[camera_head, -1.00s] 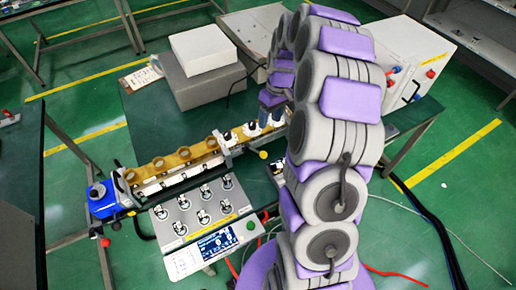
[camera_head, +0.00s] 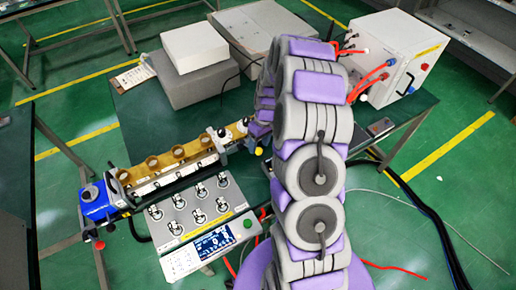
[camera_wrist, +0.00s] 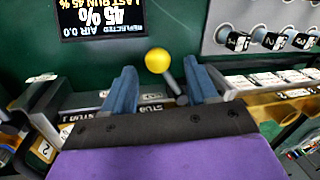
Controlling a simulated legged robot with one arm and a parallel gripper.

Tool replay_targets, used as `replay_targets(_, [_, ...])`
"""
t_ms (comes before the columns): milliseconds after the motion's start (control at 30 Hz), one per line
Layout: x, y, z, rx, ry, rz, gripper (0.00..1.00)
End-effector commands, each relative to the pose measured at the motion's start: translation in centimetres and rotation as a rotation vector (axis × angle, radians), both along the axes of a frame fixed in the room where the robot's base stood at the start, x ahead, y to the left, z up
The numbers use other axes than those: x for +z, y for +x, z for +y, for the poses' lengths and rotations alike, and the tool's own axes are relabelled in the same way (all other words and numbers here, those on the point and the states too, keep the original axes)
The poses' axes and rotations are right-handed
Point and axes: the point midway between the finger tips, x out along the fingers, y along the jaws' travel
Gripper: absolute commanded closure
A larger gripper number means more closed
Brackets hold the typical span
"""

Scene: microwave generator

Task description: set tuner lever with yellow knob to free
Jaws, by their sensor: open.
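The yellow knob (camera_wrist: 158,60) shows as a ball in the wrist view, on a dark lever (camera_wrist: 172,86) that runs down toward my right finger. The knob also shows in the head view (camera_head: 259,151), at the right end of the waveguide assembly, just below my gripper. My gripper (camera_wrist: 160,70) is open, with one blue finger on each side of the knob and lever in the picture. I cannot tell whether a finger touches the lever. The lever's base is partly hidden by my gripper, and no "free" mark is readable.
A control box (camera_head: 200,215) with several small levers and a screen stands in front of the waveguide (camera_head: 170,165). A blue unit (camera_head: 97,203) is at its left end. White boxes (camera_head: 195,48) and a cabinet (camera_head: 400,60) with red cables stand behind. Labelled stub plates lie beneath my gripper.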

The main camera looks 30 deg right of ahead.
Motion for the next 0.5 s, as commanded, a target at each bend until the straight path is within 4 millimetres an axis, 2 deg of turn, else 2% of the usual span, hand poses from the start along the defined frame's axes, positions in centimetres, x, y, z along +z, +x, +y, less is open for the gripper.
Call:
replay_targets(33, [-0.8, -0.1, 0.2, 0.0, 0.001, 0.002, 0.42])
replay_targets(200, [-2.2, -0.1, 0.4, 0.0, 0.0, 0.001, 0.42])
replay_targets(500, [-2.6, -0.1, 0.6, 0.0, -0.001, 0.0, 0.42])
